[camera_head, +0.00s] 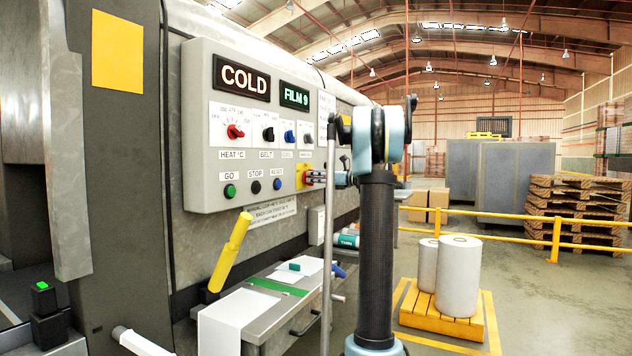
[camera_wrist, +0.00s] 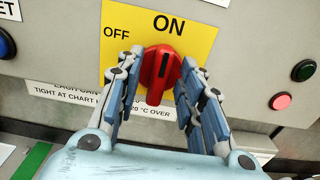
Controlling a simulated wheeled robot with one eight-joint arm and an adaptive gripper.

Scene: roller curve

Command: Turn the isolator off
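The isolator is a red rotary knob (camera_wrist: 157,88) on a yellow plate (camera_wrist: 202,40) marked ON at the top and OFF at the upper left. Its grip stands nearly upright, with the dark line on it running up towards ON. In the wrist view my gripper (camera_wrist: 162,66) is open, with one finger on each side of the knob. A narrow gap shows beside the knob; firm contact cannot be made out. In the head view the yellow plate (camera_head: 299,176) is at the panel's lower right, and my gripper (camera_head: 322,178) reaches it from the right, hiding most of the knob.
The grey control panel (camera_head: 205,196) carries COLD and FILM 9 displays, several small knobs and GO, STOP and RESET buttons. A yellow handle (camera_head: 231,250) sticks out below it. A metal worktable (camera_head: 262,330) stands beneath. Paper rolls (camera_head: 458,275) sit on a yellow pallet at right.

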